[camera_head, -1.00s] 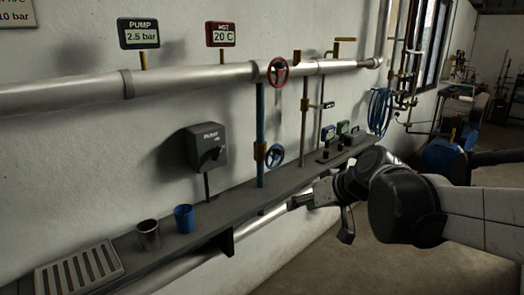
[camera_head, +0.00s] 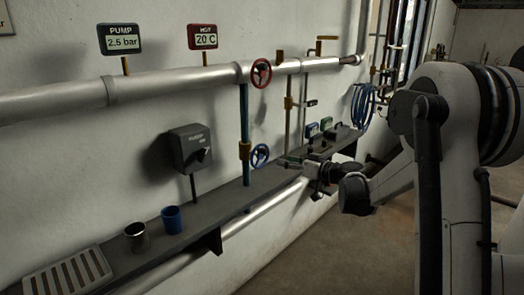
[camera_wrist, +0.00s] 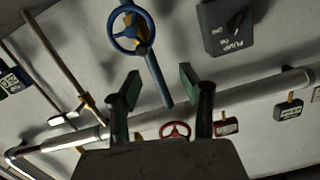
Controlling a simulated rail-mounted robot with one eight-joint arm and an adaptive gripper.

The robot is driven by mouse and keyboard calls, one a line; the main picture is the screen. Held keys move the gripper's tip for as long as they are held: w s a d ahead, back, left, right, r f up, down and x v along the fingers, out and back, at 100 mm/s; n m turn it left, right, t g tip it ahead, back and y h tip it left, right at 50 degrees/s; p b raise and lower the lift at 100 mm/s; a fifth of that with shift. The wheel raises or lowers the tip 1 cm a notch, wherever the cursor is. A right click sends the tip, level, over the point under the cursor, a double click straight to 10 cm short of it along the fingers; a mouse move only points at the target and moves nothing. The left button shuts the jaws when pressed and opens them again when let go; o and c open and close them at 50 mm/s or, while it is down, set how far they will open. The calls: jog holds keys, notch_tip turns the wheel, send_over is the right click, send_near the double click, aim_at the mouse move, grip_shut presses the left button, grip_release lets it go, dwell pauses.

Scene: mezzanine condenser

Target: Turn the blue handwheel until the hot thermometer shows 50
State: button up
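The blue handwheel (camera_head: 260,156) sits on a blue vertical pipe below the main pipe, just above the shelf. It also shows in the wrist view (camera_wrist: 132,28) at the top, beyond my fingertips. The hot thermometer (camera_head: 203,37) is a red-framed display reading 20 °C. My gripper (camera_head: 290,162) is to the right of the blue handwheel and apart from it. In the wrist view its two fingers (camera_wrist: 161,90) are spread with nothing between them.
A red handwheel (camera_head: 261,73) is on the main pipe. The pump display (camera_head: 121,38) reads 2.5 bar. A dark pump switch box (camera_head: 190,150) hangs on the wall. A metal cup (camera_head: 137,237) and a blue cup (camera_head: 172,220) stand on the shelf (camera_head: 205,213). A blue hose (camera_head: 362,106) hangs at right.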

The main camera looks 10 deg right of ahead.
aim_at(267, 152)
jog(key=shift+t, duration=0.6)
jog(key=w+a, duration=0.1)
jog(key=w, duration=0.3)
jog(key=w+a+f, duration=0.1)
jog(key=w+a, duration=0.1)
jog(key=w, duration=0.3)
jog(key=w+a, duration=0.2)
jog(key=w, duration=0.2)
jog(key=shift+w+a+f+p, duration=0.25)
jog(key=shift+w+f+p, duration=0.15)
grip_shut()
